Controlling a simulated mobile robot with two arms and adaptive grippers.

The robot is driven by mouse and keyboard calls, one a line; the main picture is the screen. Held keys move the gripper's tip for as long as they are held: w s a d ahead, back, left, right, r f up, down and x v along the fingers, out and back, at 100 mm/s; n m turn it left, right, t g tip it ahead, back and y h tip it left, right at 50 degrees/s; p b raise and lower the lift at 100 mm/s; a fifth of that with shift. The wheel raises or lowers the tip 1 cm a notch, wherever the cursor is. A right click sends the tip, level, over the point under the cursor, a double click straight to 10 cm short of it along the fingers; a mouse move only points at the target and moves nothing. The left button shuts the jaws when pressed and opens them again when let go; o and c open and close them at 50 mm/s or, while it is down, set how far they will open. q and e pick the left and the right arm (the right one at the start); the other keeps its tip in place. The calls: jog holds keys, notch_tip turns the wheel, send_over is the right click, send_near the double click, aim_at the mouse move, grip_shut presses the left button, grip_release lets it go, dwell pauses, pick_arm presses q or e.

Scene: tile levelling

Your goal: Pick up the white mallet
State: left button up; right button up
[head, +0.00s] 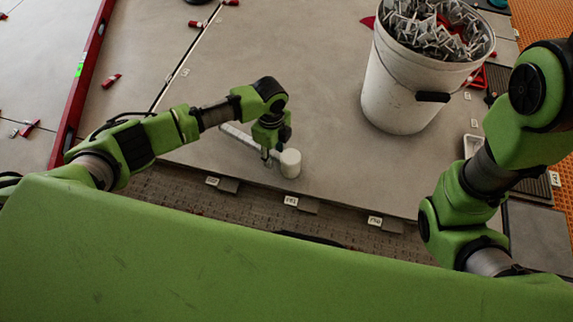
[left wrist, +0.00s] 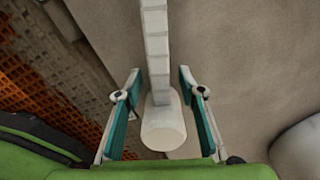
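The white mallet (head: 290,164) lies on the large grey tile near its front edge, its pale handle (head: 238,136) pointing to the back left. My left gripper (head: 270,152) is low over the mallet, where the handle meets the head. In the left wrist view, the gripper (left wrist: 160,108) is open, with one finger on each side of the mallet (left wrist: 164,128) and a visible gap to each finger. Part of the handle is hidden behind my left arm in the head view. My right arm shows at the right, but its gripper is out of view.
A white bucket (head: 393,92) full of metal clips stands on the tile to the right of the mallet. A red level (head: 82,82) lies at the left. Small labelled spacers (head: 291,201) line the tile's front edge. The tile between mallet and bucket is clear.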

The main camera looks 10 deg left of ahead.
pick_arm(q)
jog(key=shift+f, duration=0.45)
grip_shut()
jog(key=shift+r, duration=0.1)
jog(key=shift+r, duration=0.1)
